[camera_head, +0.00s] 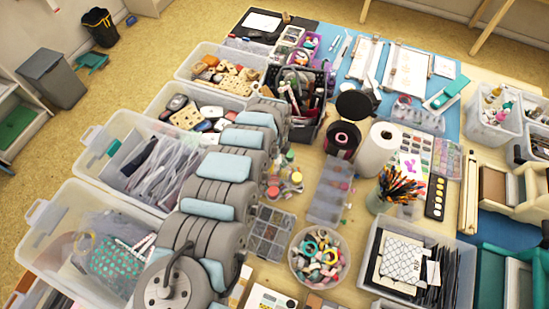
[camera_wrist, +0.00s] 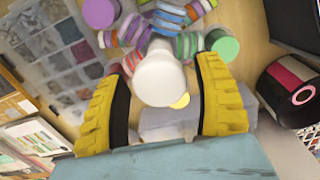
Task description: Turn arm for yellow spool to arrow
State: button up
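My gripper (camera_wrist: 163,95) shows in the wrist view as two yellow ribbed fingers standing wide apart. A white rounded piece (camera_wrist: 162,78) shows between them; I cannot tell whether the fingers touch it. A small yellow disc (camera_wrist: 181,101) shows partly behind that piece. I cannot make out a clear yellow spool or an arrow in either view. In the head view my grey arm with light blue pads runs up the left middle, and my gripper is not clearly visible there.
Jars with coloured lids (camera_wrist: 222,45) lie close beyond the fingers. A compartment box (camera_wrist: 60,50) is at left and a dark cylinder (camera_wrist: 292,88) at right. In the head view, a white roll (camera_head: 378,148), a pencil cup (camera_head: 378,203) and a bowl (camera_head: 296,262) crowd the table.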

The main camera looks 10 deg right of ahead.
dwell(0.3)
notch_tip(320, 180, up, 9)
jog(key=shift+w+r, duration=0.1)
jog(key=shift+r, duration=0.2)
notch_tip(320, 180, up, 2)
jog(key=shift+r, duration=0.2)
dwell(0.6)
jog(key=shift+d, duration=0.1)
dwell(0.5)
